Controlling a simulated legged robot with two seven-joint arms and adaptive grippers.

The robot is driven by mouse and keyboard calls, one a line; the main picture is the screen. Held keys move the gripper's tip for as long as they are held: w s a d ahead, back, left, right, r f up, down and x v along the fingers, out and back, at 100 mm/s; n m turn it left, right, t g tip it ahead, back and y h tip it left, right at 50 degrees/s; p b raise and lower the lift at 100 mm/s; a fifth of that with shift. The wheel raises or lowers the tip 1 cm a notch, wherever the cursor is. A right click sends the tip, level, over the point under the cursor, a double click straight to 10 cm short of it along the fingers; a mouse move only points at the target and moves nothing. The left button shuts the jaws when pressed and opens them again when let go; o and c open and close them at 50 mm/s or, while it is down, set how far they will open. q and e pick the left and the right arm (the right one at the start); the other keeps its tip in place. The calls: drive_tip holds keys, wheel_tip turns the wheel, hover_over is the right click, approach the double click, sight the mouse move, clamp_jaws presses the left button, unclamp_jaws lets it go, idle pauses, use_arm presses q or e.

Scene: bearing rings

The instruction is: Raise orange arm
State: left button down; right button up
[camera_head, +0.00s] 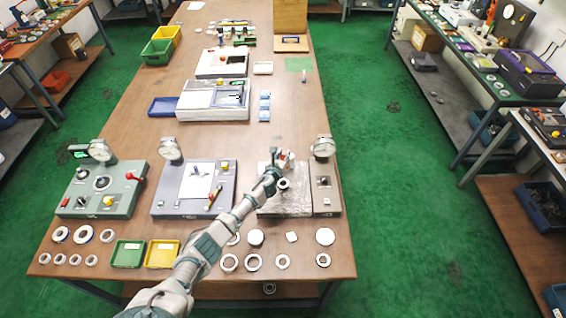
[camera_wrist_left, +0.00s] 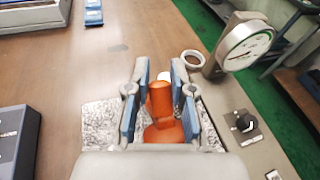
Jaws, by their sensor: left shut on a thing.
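The orange arm (camera_wrist_left: 162,105) stands up from a rounded orange base on a mottled silver device in the left wrist view. The device's bare top also shows in the camera_head view (camera_head: 287,205), at the right front of the table. My left gripper (camera_head: 276,172) is over this device and hides most of the orange arm there. In the left wrist view, the gripper's blue-grey fingers (camera_wrist_left: 157,82) stand on both sides of the orange arm, shut on it. My right gripper is not in view.
A round dial gauge (camera_wrist_left: 246,44) stands close on the right, beside a panel with a black knob (camera_wrist_left: 245,122). A pale ring (camera_wrist_left: 193,59) is beyond the fingers. Green (camera_head: 103,190) and grey (camera_head: 193,188) devices stand left; several rings lie along the front edge.

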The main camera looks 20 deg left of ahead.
use_arm(q)
drive_tip(key=shift+w+a+r+b, duration=0.2)
drive_tip(key=shift+w+a, duration=0.1)
drive_tip(key=shift+w, duration=0.45)
drive_tip(key=shift+w+a+r+b, duration=0.2)
drive_tip(key=shift+w+a, duration=0.05)
drive_tip(key=shift+w, duration=0.5)
drive_tip(key=shift+a+f, duration=0.1)
drive_tip(key=shift+f, duration=0.2)
idle(0.4)
drive_tip(key=c, duration=1.1)
unclamp_jaws()
drive_tip(key=shift+o, duration=0.4)
drive_tip(key=shift+w, duration=0.15)
drive_tip(key=shift+a, duration=0.1)
drive_tip(key=shift+s+r, duration=0.3)
drive_tip(key=shift+s, duration=0.25)
drive_tip(key=v, duration=1)
drive_tip(key=shift+s, duration=0.45)
